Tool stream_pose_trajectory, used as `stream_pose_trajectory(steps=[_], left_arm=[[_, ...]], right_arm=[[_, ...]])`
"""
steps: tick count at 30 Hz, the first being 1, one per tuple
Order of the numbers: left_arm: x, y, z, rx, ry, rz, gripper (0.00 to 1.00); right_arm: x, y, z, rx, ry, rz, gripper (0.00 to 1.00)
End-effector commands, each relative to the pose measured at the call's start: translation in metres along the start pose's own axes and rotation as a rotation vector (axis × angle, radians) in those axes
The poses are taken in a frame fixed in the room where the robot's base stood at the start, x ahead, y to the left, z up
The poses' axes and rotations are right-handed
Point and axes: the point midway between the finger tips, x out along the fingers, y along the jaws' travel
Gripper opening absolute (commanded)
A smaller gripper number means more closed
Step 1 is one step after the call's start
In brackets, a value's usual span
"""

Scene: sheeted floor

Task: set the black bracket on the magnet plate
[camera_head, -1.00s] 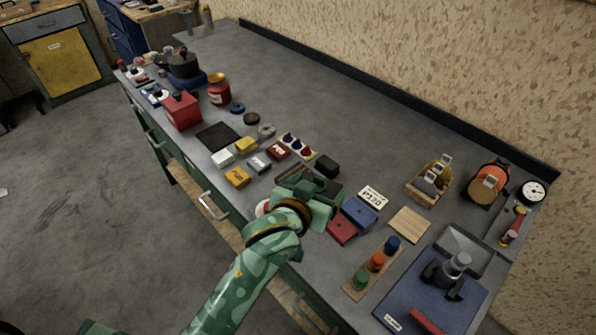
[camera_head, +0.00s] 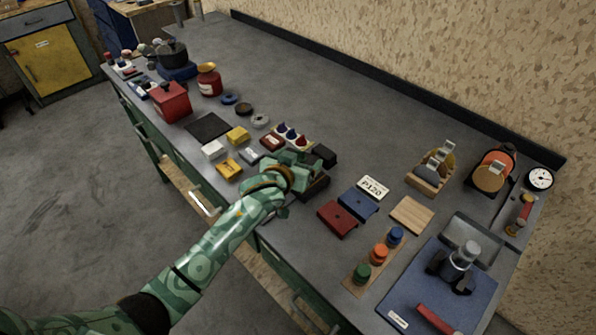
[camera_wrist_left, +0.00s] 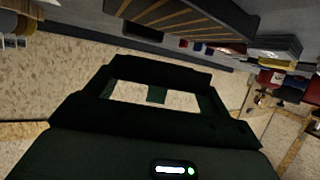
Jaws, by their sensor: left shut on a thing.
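My left gripper (camera_head: 300,174) is over the bench in the head view, just left of a small black block (camera_head: 324,155). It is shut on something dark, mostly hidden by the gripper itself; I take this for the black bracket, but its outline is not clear. In the left wrist view the dark gripper (camera_wrist_left: 155,92) fills the middle. A flat black square (camera_head: 207,127), possibly the magnet plate, lies bare on the bench to the upper left of the gripper. My right gripper is not in view.
White and yellow boxes (camera_head: 238,135) lie between the gripper and the black square. A red box (camera_head: 337,219) and a blue box (camera_head: 360,204) lie to the right. A red canister (camera_head: 171,102) stands beyond the square.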

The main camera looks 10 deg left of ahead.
Motion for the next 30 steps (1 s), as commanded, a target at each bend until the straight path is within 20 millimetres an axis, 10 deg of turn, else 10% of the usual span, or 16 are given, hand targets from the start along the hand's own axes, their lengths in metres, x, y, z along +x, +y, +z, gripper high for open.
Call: stream_pose_trajectory(steps=[9,30], left_arm=[[0.022,-0.004,0.035,0.0,0.001,0.001,0.52],[0.026,-0.003,0.05,0.002,-0.008,0.001,0.52]], right_arm=[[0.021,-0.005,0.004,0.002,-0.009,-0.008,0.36],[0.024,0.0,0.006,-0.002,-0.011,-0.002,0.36]])
